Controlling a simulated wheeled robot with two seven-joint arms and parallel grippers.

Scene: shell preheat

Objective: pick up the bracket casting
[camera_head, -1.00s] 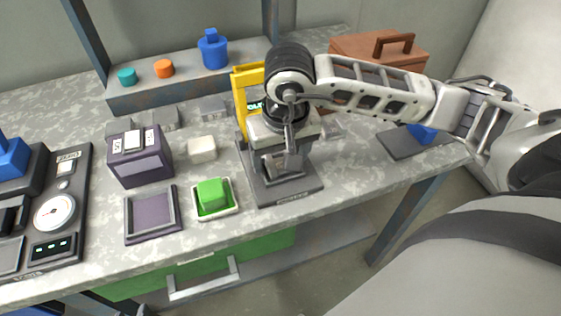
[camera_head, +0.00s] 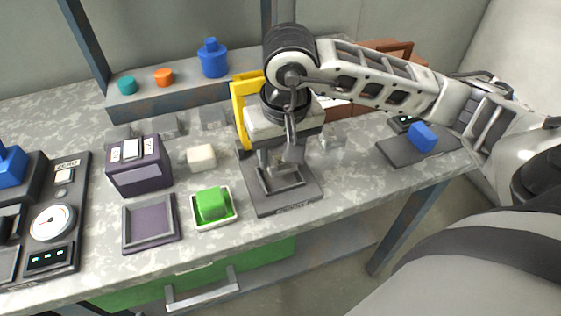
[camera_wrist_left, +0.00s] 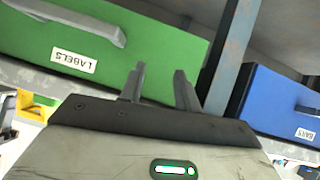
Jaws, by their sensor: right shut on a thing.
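My right gripper (camera_head: 282,156) hangs from above over the dark fixture (camera_head: 290,200) at the middle of the bench. It is shut on a small grey piece, which I take to be the bracket casting (camera_head: 273,161). The hand and fingers hide much of it, so its shape is unclear. The piece appears held above the fixture's square recess, which looks empty. A yellow frame (camera_head: 239,105) stands at the back of the fixture, beside the hand. My left gripper (camera_wrist_left: 159,70) shows only in the left wrist view, its two fingers apart with nothing between them.
Left of the fixture are a white tray (camera_head: 230,217) with a green block, a pale block (camera_head: 201,157), a purple box (camera_head: 138,168) and a gauge panel (camera_head: 45,235). Behind is a raised shelf (camera_head: 190,88). A dark pad (camera_head: 400,152) with a blue block lies right.

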